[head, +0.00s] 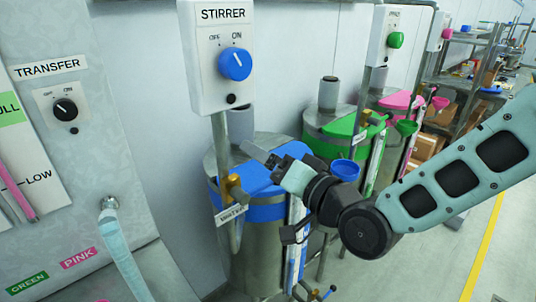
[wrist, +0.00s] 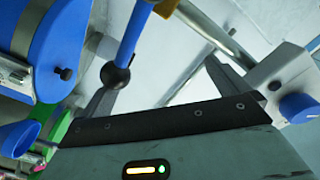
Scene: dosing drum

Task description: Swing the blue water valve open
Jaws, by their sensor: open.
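The blue water valve's lever (wrist: 130,38) shows in the wrist view as a blue rod ending in a dark ball knob (wrist: 116,75). Its upper end runs to a brass fitting (wrist: 166,7) at the top. My gripper (wrist: 160,66) is open, with its fingers apart. The ball knob lies close to the left finger in the picture; whether they touch I cannot tell. In the head view my gripper (head: 272,160) is over the blue drum lid (head: 258,207), beside a brass valve body (head: 236,187). The blue lever is not clearly visible there.
The stirrer box (head: 222,88) with a blue knob stands on a post behind the valve. A blue funnel (head: 345,169) is right of my gripper. Green (head: 345,127) and pink (head: 398,99) drums stand behind. The transfer panel (head: 60,150) is at left. Open floor lies right.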

